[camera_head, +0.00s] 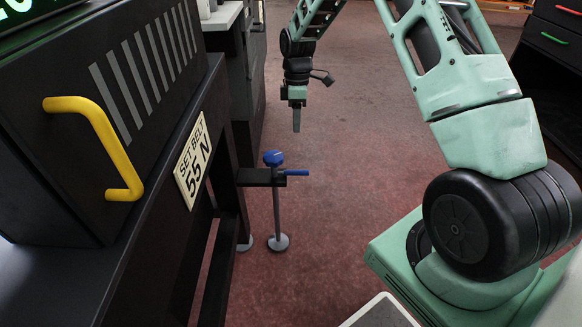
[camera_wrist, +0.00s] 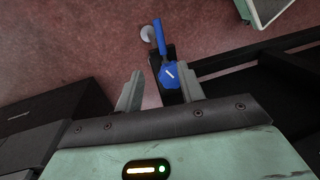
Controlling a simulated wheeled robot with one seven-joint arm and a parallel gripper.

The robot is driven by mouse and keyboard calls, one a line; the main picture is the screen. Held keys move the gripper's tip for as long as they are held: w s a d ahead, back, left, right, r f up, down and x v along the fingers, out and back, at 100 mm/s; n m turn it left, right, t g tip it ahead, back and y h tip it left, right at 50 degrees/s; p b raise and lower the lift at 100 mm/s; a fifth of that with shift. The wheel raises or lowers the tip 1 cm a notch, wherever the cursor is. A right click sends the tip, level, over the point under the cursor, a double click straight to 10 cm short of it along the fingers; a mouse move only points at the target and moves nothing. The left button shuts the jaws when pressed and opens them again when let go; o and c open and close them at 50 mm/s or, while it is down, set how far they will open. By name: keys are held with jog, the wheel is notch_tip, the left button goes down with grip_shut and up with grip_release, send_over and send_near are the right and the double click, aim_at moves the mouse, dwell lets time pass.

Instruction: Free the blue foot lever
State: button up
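The blue lever (camera_head: 297,172) sticks out to the right from a black bracket (camera_head: 256,177) on the side of the dark table. A blue knob (camera_head: 273,158) stands above the bracket, over a thin metal post with a round foot (camera_head: 278,242) on the floor. In the wrist view the lever (camera_wrist: 159,37) and the knob (camera_wrist: 169,74) lie ahead of my gripper (camera_wrist: 160,78), roughly in line with the gap between its fingers. The fingers are spread, with nothing seen held. In the head view my gripper (camera_head: 296,118) points down, apart from the lever and beyond it.
A yellow handle (camera_head: 105,145) juts from the black cabinet at left. A sign (camera_head: 193,162) reads "SET BELT 55 N". The table's dark frame (camera_head: 235,205) runs beside the bracket. The red floor right of the lever is clear up to my base.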

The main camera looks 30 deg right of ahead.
aim_at(292, 173)
jog(key=s+f+b, duration=0.1)
jog(key=f, duration=0.4)
jog(key=a+f+b, duration=0.1)
jog(key=f, duration=0.4)
jog(key=s+f+b, duration=0.1)
jog(key=f+b, duration=0.1)
jog(key=f, duration=0.3)
jog(key=shift+s+a+f, duration=0.25)
jog(key=shift+s+a, duration=0.05)
jog(key=shift+a, duration=0.1)
grip_shut()
